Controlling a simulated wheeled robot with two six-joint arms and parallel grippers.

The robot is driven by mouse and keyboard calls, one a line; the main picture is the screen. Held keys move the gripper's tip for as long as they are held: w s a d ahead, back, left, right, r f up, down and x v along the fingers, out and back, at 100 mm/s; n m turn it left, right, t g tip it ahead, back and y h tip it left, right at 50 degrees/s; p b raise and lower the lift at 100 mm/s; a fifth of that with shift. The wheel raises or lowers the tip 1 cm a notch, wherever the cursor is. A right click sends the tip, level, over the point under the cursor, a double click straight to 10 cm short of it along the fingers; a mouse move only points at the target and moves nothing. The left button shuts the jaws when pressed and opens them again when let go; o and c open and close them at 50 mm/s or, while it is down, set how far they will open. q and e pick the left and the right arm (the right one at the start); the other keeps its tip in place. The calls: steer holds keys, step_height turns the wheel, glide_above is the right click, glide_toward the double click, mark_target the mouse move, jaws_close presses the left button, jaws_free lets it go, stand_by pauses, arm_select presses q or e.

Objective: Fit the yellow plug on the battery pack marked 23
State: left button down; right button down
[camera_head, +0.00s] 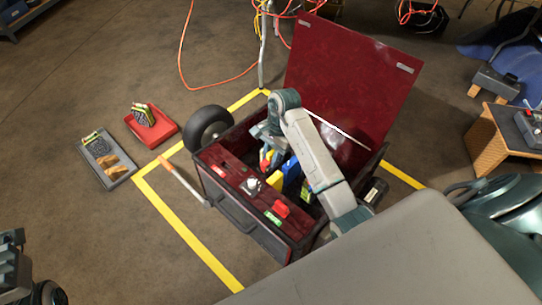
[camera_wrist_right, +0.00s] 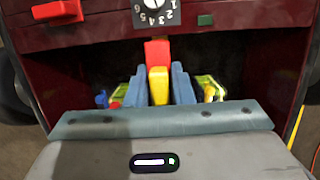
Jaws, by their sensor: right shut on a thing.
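My right gripper (camera_head: 268,150) reaches down into the open dark red box (camera_head: 240,215). In the right wrist view its two blue-grey fingers (camera_wrist_right: 160,85) are shut on the yellow plug (camera_wrist_right: 158,86). A red piece (camera_wrist_right: 157,52) shows just beyond the plug; whether they touch I cannot tell. Inside the box, a yellow block (camera_head: 275,180) and a blue block (camera_head: 292,174) stand near the gripper. No mark 23 is readable in either view, so I cannot tell which pack it is. Part of my left arm's end shows at the lower left edge, its fingers unclear.
The box's lid (camera_head: 350,85) stands open behind. A numbered dial (camera_wrist_right: 153,10) and a red handle (camera_wrist_right: 57,10) sit on its front panel. A grey tray (camera_head: 121,180) and a red tray (camera_head: 165,140) lie on the floor at left. Yellow tape surrounds the box.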

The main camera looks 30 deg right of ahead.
steer(key=shift+f+b, duration=1.3)
steer(key=shift+f, duration=0.75)
steer(key=shift+f+b, duration=2.1)
steer(key=shift+f, duration=0.8)
steer(key=c, duration=1.2)
jaws_free()
